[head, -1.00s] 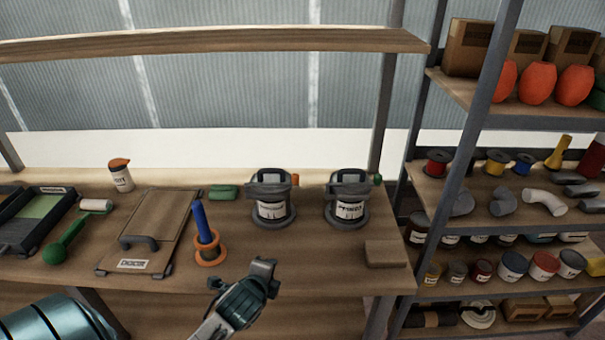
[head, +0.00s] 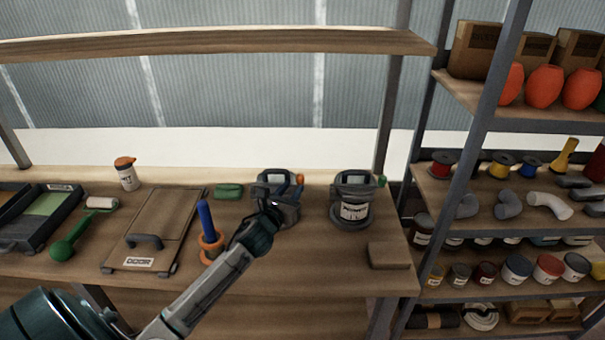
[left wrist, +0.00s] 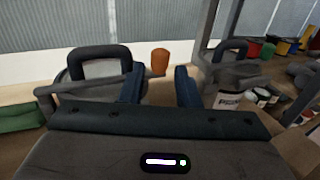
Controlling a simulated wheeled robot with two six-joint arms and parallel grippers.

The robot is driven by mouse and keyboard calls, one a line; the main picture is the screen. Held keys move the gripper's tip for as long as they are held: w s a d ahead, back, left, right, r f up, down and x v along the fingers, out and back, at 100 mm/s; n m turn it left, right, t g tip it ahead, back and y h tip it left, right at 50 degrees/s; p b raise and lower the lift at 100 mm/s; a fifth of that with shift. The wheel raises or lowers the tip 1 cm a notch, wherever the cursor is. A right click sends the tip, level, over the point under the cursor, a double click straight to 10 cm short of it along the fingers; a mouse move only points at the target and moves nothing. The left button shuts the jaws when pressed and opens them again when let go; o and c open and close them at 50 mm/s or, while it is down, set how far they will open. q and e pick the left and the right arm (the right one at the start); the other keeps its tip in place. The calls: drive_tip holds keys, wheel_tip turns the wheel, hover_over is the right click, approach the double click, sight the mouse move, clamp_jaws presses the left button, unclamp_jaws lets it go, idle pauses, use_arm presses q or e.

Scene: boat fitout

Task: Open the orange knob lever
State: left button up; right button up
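The orange knob (head: 299,178) sits at the right side of the top of the left dark canister-like unit (head: 276,180) on the bench. My left gripper (head: 274,208) is in front of this unit and hides its lower body. In the left wrist view the orange knob (left wrist: 160,60) shows upright beyond and between the two fingertips of my open left gripper (left wrist: 160,85). The fingers look apart from the knob, with nothing between them. The lever below the knob is mostly hidden. My right gripper is not in view.
A similar unit (head: 352,205) with a green knob (head: 382,181) stands to the right. A blue peg with orange rings (head: 210,245) stands left of my forearm, near a board marked DOOR (head: 155,225). A wooden block (head: 388,255) lies at the front right.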

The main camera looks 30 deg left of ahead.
sight(299, 181)
use_arm(q)
drive_tip(key=w, duration=0.2)
drive_tip(key=w+p, duration=0.1)
drive_tip(key=w, duration=0.1)
drive_tip(key=w+a, duration=0.1)
drive_tip(key=w, duration=0.1)
drive_tip(key=shift+w, duration=0.25)
drive_tip(key=shift+w+a+p, duration=0.1)
drive_tip(key=shift+w+p, duration=0.25)
drive_tip(key=shift+w, duration=0.45)
clamp_jaws()
